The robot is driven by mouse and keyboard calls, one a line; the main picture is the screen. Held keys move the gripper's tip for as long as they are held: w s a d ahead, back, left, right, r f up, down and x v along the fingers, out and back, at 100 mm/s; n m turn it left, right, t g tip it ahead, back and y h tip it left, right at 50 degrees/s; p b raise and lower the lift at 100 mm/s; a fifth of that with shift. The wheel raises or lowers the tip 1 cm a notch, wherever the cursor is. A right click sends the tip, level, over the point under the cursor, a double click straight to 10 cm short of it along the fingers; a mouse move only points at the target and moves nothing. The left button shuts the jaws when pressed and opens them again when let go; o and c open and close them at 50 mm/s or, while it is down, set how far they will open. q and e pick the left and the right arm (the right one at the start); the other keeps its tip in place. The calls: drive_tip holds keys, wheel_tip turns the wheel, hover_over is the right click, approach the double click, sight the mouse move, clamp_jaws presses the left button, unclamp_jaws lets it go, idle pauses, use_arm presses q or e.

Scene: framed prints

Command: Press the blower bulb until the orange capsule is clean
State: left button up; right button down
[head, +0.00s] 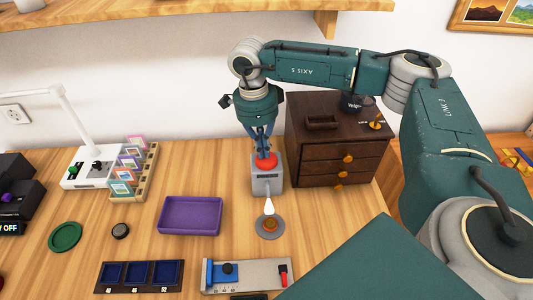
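The blower is a grey box (267,184) with a red bulb (266,161) on top and a white nozzle (269,206) pointing to the front. The orange capsule (270,225) sits on a small round grey-brown dish (270,235) just in front of the nozzle tip. It looks dull orange-brown; I cannot tell how much dirt is on it. My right gripper (263,151) points down with its fingertips close together at the top of the red bulb. It looks shut, holds nothing and seems to touch the bulb. My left gripper is out of view.
A dark wooden drawer chest (335,150) stands close right of the blower. A purple tray (190,216) lies to the left, a grey fixture (247,276) and a dark blue three-part tray (140,276) in front. A card rack (134,172) and white lamp (90,168) stand farther left.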

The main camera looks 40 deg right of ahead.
drive_tip(key=shift+w+a+r, duration=0.25)
drive_tip(key=shift+w+a, duration=0.15)
drive_tip(key=shift+a, duration=0.35)
drive_tip(key=shift+w+a+r, duration=0.2)
drive_tip(key=shift+w+a, duration=0.2)
drive_tip(key=shift+a, duration=0.3)
drive_tip(key=shift+d+r, duration=0.1)
drive_tip(key=shift+r, duration=0.1)
wheel_tip(320, 180, up, 12)
drive_tip(key=a, duration=0.1)
drive_tip(key=shift+w+a+f, duration=0.15)
drive_tip(key=shift+w+f, duration=0.05)
drive_tip(key=shift+w, duration=0.1)
drive_tip(key=shift+f+p, duration=0.15)
drive_tip(key=shift+p, duration=0.2)
